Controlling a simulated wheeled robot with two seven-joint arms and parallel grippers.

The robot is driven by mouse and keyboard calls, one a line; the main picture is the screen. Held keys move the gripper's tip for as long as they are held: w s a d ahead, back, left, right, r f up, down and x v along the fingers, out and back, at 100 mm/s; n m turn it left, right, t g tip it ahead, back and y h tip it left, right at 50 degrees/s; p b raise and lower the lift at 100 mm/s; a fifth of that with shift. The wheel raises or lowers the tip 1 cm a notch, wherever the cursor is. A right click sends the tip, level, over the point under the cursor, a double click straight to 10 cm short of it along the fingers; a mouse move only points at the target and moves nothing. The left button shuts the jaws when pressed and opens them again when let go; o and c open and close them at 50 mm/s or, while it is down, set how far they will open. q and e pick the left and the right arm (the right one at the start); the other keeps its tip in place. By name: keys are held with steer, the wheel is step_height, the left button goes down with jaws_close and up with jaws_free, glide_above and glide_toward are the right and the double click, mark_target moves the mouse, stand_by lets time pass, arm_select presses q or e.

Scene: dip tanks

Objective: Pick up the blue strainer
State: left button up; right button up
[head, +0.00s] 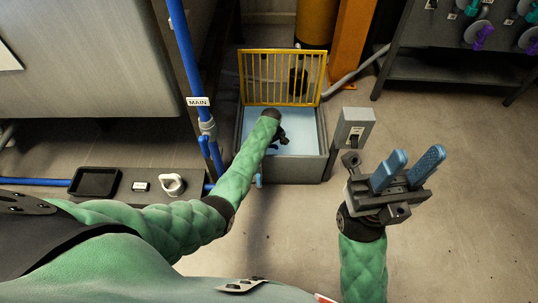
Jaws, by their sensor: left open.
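My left arm reaches out over a grey tank (297,170) with pale blue liquid or lining inside. My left gripper (281,138) is over the tank, small and dark, open, and mostly hidden by its own wrist. No blue strainer shows clearly. A small light-blue piece (259,180) shows at the tank's front left edge, beside my forearm; I cannot tell what it is. My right gripper (408,168) is at the right, above the floor, with its two blue fingers pointing up, apart and empty.
A yellow barred guard (282,79) stands upright at the tank's back. A grey switch box (353,128) is at its right. A blue pipe (184,60) marked MAIN runs down on the left. A ledge holds a black tray (95,182) and a white ring-shaped item (172,184). Floor at right is clear.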

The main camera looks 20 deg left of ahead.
mark_target(269, 151)
arm_select(q)
steer(key=f, duration=0.1)
steer(key=f+b, duration=0.1)
steer(key=f, duration=0.1)
steer(key=f+b, duration=0.1)
steer(key=shift+a+f, duration=0.25)
steer(key=shift+f, duration=0.15)
steer(key=c, duration=1)
steer(key=shift+r, duration=0.1)
steer(key=shift+c, duration=0.2)
